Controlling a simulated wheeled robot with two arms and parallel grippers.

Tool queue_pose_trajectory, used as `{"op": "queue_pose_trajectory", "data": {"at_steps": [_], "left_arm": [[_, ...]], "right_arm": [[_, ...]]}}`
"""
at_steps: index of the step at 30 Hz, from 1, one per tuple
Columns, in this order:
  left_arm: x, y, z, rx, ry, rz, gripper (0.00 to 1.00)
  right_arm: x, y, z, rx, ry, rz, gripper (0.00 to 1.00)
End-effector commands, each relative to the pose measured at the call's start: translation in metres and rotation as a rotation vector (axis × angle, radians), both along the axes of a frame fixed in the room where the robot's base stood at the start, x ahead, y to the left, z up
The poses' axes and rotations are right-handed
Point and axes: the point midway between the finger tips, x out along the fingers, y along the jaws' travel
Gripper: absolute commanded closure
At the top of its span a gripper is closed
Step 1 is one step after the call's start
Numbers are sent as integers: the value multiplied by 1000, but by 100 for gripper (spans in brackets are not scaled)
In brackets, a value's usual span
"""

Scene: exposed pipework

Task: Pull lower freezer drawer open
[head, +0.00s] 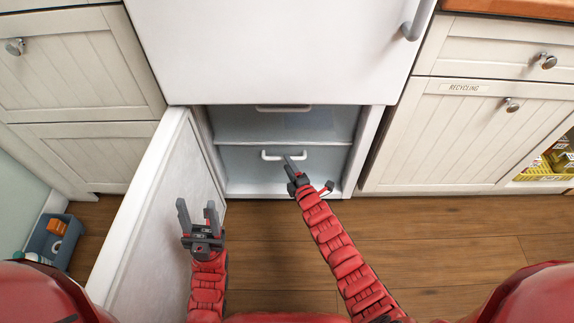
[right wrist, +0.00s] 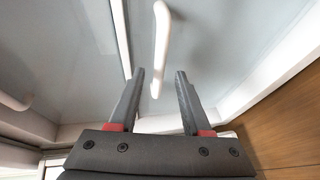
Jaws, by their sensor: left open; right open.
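The lower freezer drawer (head: 325,166) has a pale blue-grey front and sits in the open freezer compartment. Its white bar handle (head: 285,155) shows near the top middle of that front. My right gripper (head: 294,166) is open at the handle. In the right wrist view the handle (right wrist: 160,45) lies ahead of the open fingers (right wrist: 158,82), its near end around the gap between the tips. I cannot tell whether they touch it. My left gripper (head: 197,212) is open and empty beside the open freezer door (head: 150,205).
The upper drawer (head: 285,122) is above, partly under the shut white fridge door (head: 280,50). Cabinets (head: 455,130) flank both sides. A blue bin (head: 68,240) stands on the floor at left. The wooden floor (head: 430,235) is clear at right.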

Motion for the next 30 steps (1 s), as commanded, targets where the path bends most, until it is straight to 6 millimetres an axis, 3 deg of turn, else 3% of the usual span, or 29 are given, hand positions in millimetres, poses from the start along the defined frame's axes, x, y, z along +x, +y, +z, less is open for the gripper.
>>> {"op": "queue_pose_trajectory", "data": {"at_steps": [6, 14, 23, 30], "left_arm": [[-1, 0, -4, 8, -6, 0, 50], [-1, 0, -4, 9, -7, 0, 50], [-1, 0, -4, 8, -7, 0, 50], [-1, 0, -4, 8, -7, 0, 50]], "right_arm": [[13, 6, -3, 1, -1, 0, 52], [14, 6, -2, 2, 0, 0, 52], [14, 6, -2, 3, -1, -1, 100], [14, 6, -2, 2, 0, 0, 100]]}}
